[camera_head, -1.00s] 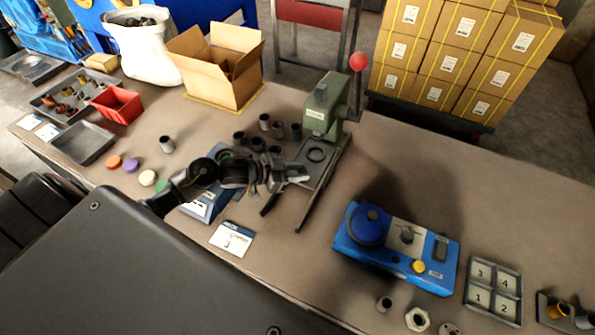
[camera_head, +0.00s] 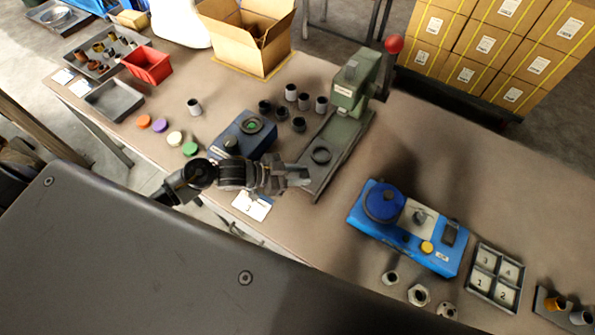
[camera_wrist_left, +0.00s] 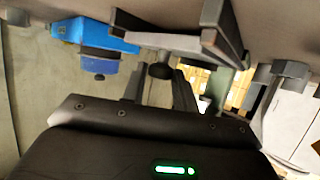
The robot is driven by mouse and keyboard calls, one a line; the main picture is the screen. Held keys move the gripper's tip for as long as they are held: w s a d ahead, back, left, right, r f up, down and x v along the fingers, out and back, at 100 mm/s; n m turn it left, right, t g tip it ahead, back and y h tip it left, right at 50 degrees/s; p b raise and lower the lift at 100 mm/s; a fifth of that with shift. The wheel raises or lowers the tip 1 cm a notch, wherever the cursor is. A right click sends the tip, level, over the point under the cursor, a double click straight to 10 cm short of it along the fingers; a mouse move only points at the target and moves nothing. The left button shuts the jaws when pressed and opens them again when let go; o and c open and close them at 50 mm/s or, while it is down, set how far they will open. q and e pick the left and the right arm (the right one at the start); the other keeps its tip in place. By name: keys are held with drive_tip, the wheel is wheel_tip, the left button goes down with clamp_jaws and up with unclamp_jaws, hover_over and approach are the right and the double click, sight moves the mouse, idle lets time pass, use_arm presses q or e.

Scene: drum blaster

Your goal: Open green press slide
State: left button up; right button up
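The green press (camera_head: 352,90) stands near the table's middle, with a red-balled lever at its back. The gripper hides part of the slide's front. My right gripper is not seen.
A blue fixture (camera_head: 228,145) stands left of the press, and several dark cups (camera_head: 290,92) stand behind it. A blue device (camera_head: 440,262) and a numbered tray (camera_head: 472,295) are to the right.

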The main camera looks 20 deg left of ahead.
use_arm(q)
drive_tip(key=o, duration=0.4)
drive_tip(key=shift+c, duration=0.2)
drive_tip(key=b+v, duration=0.1)
drive_tip(key=v, duration=1)
drive_tip(key=shift+b, duration=0.35)
drive_tip(key=shift+d+f, duration=0.1)
drive_tip(key=shift+d, duration=0.05)
